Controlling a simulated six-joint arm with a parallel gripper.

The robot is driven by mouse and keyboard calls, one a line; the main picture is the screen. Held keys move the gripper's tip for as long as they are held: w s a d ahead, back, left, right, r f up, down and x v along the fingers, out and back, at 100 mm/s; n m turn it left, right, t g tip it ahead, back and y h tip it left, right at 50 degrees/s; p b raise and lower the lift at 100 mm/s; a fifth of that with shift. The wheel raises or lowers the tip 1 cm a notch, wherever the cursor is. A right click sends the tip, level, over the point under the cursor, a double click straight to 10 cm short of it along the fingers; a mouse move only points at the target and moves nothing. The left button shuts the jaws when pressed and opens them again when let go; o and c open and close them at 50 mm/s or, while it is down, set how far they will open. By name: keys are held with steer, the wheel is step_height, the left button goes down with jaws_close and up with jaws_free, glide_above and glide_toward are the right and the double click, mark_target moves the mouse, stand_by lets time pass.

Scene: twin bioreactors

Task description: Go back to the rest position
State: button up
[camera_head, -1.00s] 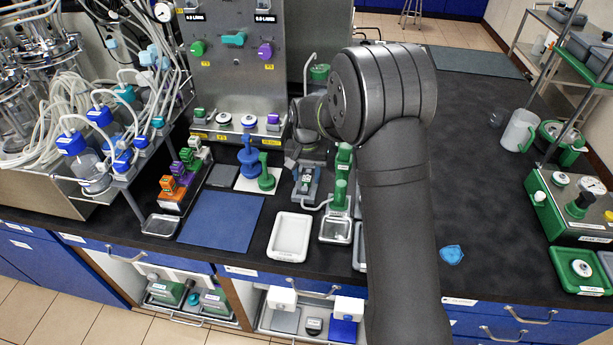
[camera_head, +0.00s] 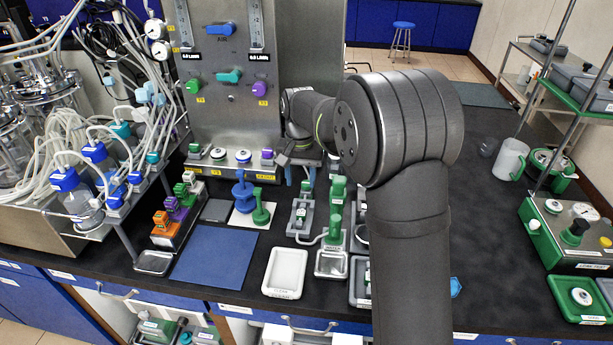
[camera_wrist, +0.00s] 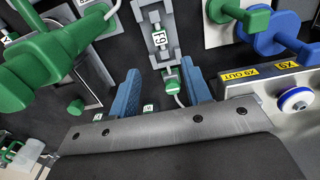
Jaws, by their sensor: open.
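My arm reaches up from the bottom of the head view and bends back toward the steel panel. In the wrist view my gripper (camera_wrist: 160,88) shows two blue fingers spread apart. No object is clearly held between them. Beyond the fingers a grey fixture (camera_wrist: 158,38) with a white label and a small green part lies on the bench. A large green handled piece (camera_wrist: 50,65) fills the left of that view. In the head view the fingers are hard to make out near the panel's base.
The steel panel (camera_head: 235,115) with coloured knobs stands behind. A blue mat (camera_head: 213,257), a white tray (camera_head: 286,272) and green-topped fittings (camera_head: 335,205) lie in front. A tubing rack (camera_head: 75,185) is at left. The dark bench (camera_head: 480,220) right of my arm is largely clear.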

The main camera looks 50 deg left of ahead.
mark_target(301, 213)
steer(key=shift+f, duration=0.15)
step_height(301, 213, down, 12)
steer(key=shift+r, duration=1.9)
steer(key=shift+f, duration=0.15)
